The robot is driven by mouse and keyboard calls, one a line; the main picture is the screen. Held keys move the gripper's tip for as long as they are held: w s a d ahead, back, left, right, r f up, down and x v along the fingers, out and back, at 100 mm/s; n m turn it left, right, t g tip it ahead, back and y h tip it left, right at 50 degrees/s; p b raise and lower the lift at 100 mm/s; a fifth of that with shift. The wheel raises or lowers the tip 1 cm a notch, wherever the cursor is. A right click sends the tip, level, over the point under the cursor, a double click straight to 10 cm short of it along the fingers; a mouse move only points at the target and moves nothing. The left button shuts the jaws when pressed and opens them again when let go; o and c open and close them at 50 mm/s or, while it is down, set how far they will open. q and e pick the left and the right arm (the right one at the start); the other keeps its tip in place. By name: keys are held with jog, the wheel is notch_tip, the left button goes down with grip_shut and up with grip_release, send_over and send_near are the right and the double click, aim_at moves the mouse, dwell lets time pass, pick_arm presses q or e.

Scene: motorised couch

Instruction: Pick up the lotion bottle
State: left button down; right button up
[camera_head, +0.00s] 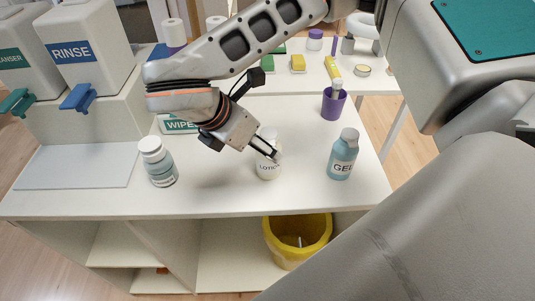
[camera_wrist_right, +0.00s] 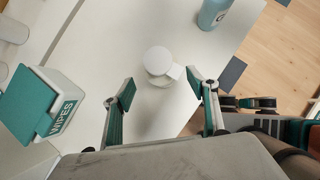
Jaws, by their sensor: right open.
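The lotion bottle (camera_head: 267,170) is white with a "LOTION" label and stands upright on the white counter, near its front edge. The fingers are open, and no grip on the bottle shows. My left gripper is not in view.
A blue GEL bottle (camera_head: 342,155) stands right of the lotion, and a pill-type bottle (camera_head: 158,162) stands left. A WIPES box (camera_wrist_right: 62,108) and a purple cup (camera_head: 333,105) are behind. A yellow bin (camera_head: 298,239) sits below. Bare counter lies between the bottles.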

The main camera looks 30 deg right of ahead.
aim_at(266, 169)
jog(key=x, duration=0.5)
jog(key=shift+s+d+r, duration=0.1)
jog(key=shift+s+d, duration=0.1)
jog(key=shift+s, duration=0.05)
jog(key=shift+w, duration=0.1)
jog(key=c, duration=1.3)
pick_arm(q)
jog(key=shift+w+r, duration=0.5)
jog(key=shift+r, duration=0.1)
